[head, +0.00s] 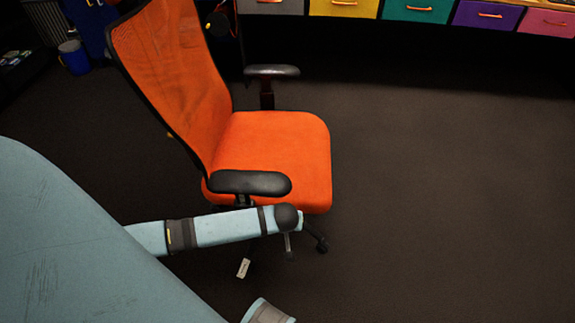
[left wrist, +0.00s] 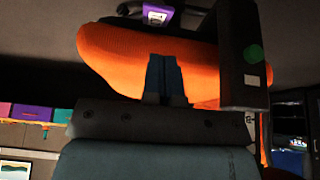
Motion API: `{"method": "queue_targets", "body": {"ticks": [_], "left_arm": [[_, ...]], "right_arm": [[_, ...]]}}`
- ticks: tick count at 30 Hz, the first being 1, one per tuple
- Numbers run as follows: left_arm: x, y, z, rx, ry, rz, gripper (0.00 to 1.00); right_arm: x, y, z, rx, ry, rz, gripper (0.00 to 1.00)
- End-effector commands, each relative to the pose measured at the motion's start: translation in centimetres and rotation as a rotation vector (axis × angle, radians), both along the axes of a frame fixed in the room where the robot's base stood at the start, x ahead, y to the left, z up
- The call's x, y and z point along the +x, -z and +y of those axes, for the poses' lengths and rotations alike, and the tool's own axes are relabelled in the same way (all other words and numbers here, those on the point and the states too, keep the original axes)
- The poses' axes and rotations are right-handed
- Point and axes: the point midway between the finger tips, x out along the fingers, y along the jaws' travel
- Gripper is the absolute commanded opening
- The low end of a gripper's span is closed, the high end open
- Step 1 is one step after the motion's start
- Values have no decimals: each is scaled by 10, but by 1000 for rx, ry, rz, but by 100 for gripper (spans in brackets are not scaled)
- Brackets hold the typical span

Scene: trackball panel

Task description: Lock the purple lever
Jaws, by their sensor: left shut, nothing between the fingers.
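A purple part (left wrist: 158,14) with a pale label shows at the top edge of the left wrist view; it may be the lever, but only part of it is visible. No purple lever can be made out on the orange chair (head: 275,150) in the head view. My left gripper (left wrist: 165,58) is shut and empty. Its fingers appear against the orange chair part (left wrist: 110,50), apart from the purple part; contact with the orange cannot be told. In the head view my left arm reaches beside the chair's near armrest (head: 250,183).
A dark block (left wrist: 243,60) with a green dot is close to the left fingers on the right of the wrist view. A white tag (head: 243,268) shows below my arm. Coloured drawers (head: 418,10) line the back. Floor (head: 450,190) right of the chair is clear.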

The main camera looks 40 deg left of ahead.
Motion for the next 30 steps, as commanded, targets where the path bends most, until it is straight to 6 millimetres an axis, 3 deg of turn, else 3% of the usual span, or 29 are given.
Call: {"method": "queue_targets", "body": {"ticks": [8,21,30], "left_arm": [[2,6,1,-1,2,-1,0],[29,73,17,-1,2,-2,0],[37,90,22,-2,3,-1,0]], "right_arm": [[0,1,0,2,0,-2,61],[1,9,5,33,-5,-24,61],[2,1,7,47,-8,-45,61]]}}
